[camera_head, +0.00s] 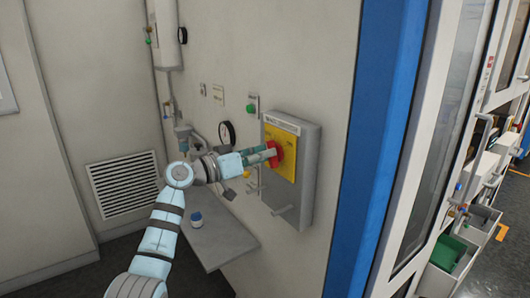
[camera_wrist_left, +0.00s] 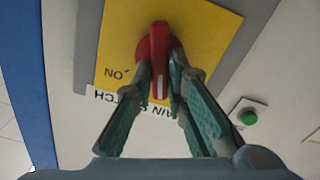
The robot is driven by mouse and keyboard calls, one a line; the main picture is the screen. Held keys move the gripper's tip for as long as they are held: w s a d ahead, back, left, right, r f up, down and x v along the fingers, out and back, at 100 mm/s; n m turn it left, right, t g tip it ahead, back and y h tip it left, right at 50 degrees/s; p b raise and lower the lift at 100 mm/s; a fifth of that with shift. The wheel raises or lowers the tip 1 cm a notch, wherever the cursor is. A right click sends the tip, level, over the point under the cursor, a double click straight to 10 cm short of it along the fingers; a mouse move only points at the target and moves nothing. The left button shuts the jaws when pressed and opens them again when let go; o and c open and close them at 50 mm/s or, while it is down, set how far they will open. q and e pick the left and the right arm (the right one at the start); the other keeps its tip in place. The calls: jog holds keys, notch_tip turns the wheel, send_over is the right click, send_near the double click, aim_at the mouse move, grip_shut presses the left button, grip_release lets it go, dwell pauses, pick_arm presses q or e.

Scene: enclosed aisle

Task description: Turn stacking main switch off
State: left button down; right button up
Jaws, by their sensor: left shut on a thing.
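The main switch is a red rotary handle (camera_head: 275,153) on a yellow plate (camera_head: 287,155), fixed to a grey wall box (camera_head: 309,178). In the left wrist view the red handle (camera_wrist_left: 159,60) stands between the two fingertips of my left gripper (camera_wrist_left: 160,80). The lettering "ON" and part of "MAIN SWITCH" show upside down there. My left gripper (camera_head: 271,153) is shut on the red handle, its arm coming in from the left. The fingers hide part of the handle in the head view. My right gripper is not in view.
A small shelf (camera_head: 225,246) with a small white and blue jar (camera_head: 197,219) stands below the arm. A round gauge (camera_head: 226,133) and a green button (camera_head: 251,108) are on the wall near the box. A blue post (camera_head: 373,150) stands to the right.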

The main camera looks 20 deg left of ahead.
pick_arm(q)
jog(key=n+p, duration=0.1)
jog(key=n, duration=0.4)
jog(key=shift+w+a, duration=0.1)
jog(key=shift+f+p, duration=0.1)
jog(key=shift+p, duration=0.2)
jog(key=c, duration=1.6)
grip_release()
jog(key=shift+a, duration=0.1)
jog(key=v, duration=1.2)
